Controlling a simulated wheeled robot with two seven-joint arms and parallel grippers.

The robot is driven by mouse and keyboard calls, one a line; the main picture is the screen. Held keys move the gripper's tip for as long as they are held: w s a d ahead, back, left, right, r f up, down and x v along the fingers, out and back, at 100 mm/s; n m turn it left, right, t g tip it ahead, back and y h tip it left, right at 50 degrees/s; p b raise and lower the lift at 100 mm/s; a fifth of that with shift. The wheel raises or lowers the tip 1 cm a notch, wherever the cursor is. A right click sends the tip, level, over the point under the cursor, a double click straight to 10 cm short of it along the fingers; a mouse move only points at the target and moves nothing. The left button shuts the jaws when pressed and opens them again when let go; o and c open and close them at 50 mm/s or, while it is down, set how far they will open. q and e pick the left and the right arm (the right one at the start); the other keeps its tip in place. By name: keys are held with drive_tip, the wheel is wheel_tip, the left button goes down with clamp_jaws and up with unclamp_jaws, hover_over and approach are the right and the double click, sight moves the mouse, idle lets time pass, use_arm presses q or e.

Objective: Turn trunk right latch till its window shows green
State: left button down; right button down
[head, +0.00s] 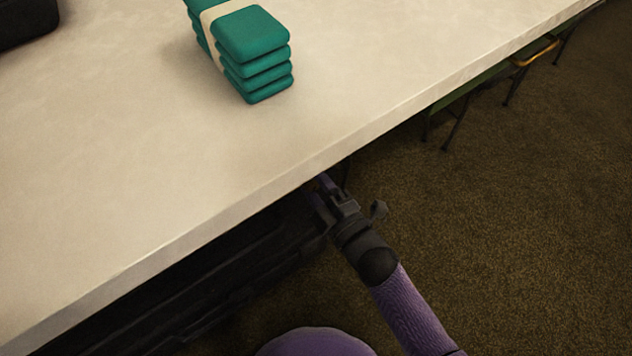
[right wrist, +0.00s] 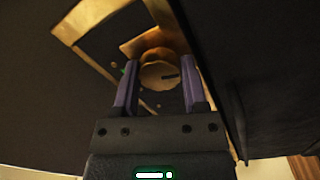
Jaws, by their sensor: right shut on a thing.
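The black trunk (head: 215,285) is in the shade under the tabletop's front edge. In the right wrist view its dark face (right wrist: 100,45) carries brass trim and a round brass latch (right wrist: 158,76) with a dark slot. My right gripper (right wrist: 159,66) has its two purple fingers on either side of this latch, shut on it. In the head view the right gripper (head: 328,195) is at the trunk's right end, and the latch is hidden there. A tiny green spot shows beside the left finger; I cannot tell whether it is the latch window. My left gripper is not in view.
A pale tabletop (head: 120,150) overhangs the trunk. A strapped stack of teal pads (head: 255,45) stands on it, with a black object (head: 25,22) at the far left. Dark green furniture with thin legs (head: 480,90) is at the back right. The brown carpet (head: 540,220) on the right is clear.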

drive_tip(key=shift+n, duration=0.7)
drive_tip(key=shift+c, duration=0.7)
unclamp_jaws()
drive_tip(key=p+v, duration=0.3)
drive_tip(key=v, duration=0.7)
